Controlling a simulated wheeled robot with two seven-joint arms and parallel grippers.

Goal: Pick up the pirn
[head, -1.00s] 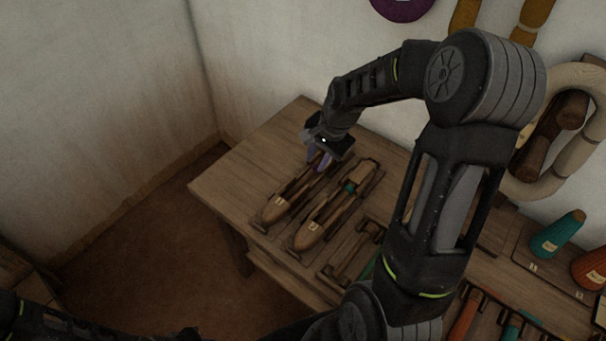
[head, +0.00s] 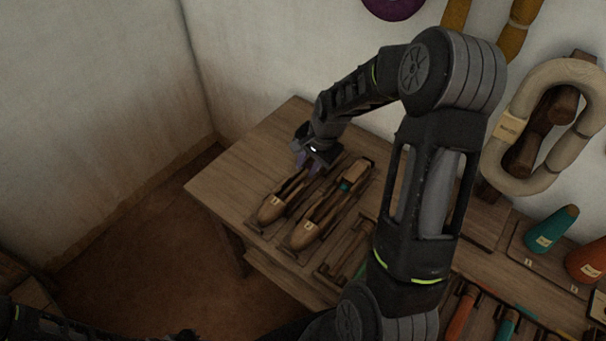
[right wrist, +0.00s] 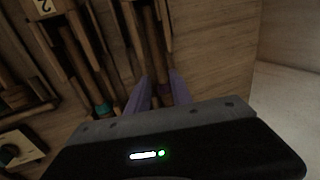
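Two wooden boat shuttles lie side by side on the table. The left shuttle (head: 270,209) has slim rods in its slot, perhaps the pirn (right wrist: 151,38), seen in the right wrist view. The right shuttle (head: 304,236) carries a teal band (head: 345,187), which also shows in the right wrist view (right wrist: 103,109). My right gripper (head: 308,163) is low over the far end of the left shuttle. Its purple fingers (right wrist: 158,86) are apart, one on each side of the shuttle's end; contact is unclear. My left arm is a dark shape at the bottom left, its gripper unclear (head: 185,334).
The wooden table (head: 235,175) has bare room left of the shuttles. An empty-looking wooden holder (head: 345,255) lies right of them. A pale yarn hank (head: 500,130) hangs on the wall.

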